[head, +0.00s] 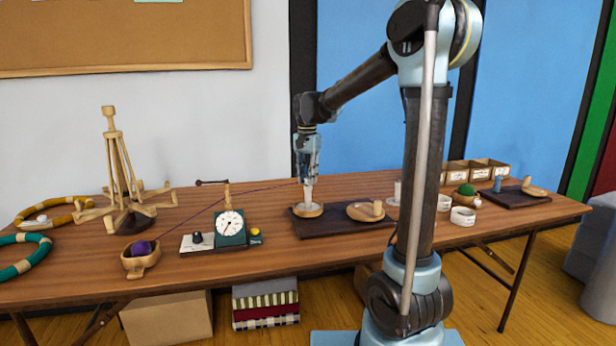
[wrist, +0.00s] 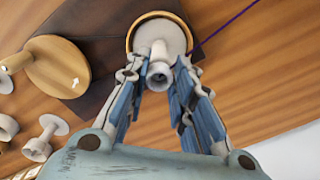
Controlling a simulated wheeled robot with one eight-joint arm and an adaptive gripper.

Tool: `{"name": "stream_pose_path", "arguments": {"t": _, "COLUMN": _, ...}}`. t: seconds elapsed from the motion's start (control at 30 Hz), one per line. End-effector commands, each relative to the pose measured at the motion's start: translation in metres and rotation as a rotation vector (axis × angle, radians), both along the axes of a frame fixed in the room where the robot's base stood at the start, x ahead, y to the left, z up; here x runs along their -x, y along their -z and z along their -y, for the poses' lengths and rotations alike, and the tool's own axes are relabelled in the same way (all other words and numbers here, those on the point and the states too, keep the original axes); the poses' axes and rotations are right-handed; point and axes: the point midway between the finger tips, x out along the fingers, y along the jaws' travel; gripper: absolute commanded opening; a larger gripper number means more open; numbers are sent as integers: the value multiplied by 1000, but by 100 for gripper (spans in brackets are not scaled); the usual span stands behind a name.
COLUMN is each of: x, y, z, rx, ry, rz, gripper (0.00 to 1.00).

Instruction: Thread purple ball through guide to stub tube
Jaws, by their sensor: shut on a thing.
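A purple ball (head: 140,247) sits in a wooden bowl (head: 141,263) at the front left of the table. Its purple strand runs up past the wooden post (head: 227,200) of the yarn guide beside a clock-like dial (head: 230,224), then on to my gripper; I cannot tell how it passes the guide. My gripper (head: 308,182) points down over a round wooden-rimmed base (head: 307,211) on a dark board. In the wrist view my gripper (wrist: 160,88) is shut around a pale flanged tube (wrist: 159,72) above that base (wrist: 173,32). The strand shows at the base's right side. The strand's end is hidden.
A wooden disc with a knob (head: 366,212) lies right of the base. Pale spools (wrist: 42,140) lie nearby. A wooden swift (head: 118,165) and yarn skeins (head: 22,253) stand left. A green ball (head: 467,190) and a second dark board (head: 515,198) are right.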

Motion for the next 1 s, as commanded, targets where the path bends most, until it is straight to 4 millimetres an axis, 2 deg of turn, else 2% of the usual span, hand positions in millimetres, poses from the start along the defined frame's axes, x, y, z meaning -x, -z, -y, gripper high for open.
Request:
{"name": "stream_pose_path", "arguments": {"t": 0.27, "x": 0, "y": 1, "z": 0, "rx": 0, "ry": 0, "rz": 0, "gripper": 16}}
{"name": "stream_pose_path", "arguments": {"t": 0.3, "x": 0, "y": 1, "z": 0, "rx": 0, "ry": 0, "rz": 0, "gripper": 29}}
{"name": "stream_pose_path", "arguments": {"t": 0.37, "x": 0, "y": 1, "z": 0, "rx": 0, "ry": 0, "rz": 0, "gripper": 43}}
{"name": "stream_pose_path", "arguments": {"t": 0.4, "x": 0, "y": 1, "z": 0, "rx": 0, "ry": 0, "rz": 0, "gripper": 46}}
{"name": "stream_pose_path", "arguments": {"t": 0.77, "x": 0, "y": -1, "z": 0, "rx": 0, "ry": 0, "rz": 0, "gripper": 46}}
{"name": "stream_pose_path", "arguments": {"t": 0.87, "x": 0, "y": -8, "z": 0, "rx": 0, "ry": 0, "rz": 0, "gripper": 46}}
{"name": "stream_pose_path", "arguments": {"t": 1.0, "x": 0, "y": -28, "z": 0, "rx": 0, "ry": 0, "rz": 0, "gripper": 46}}
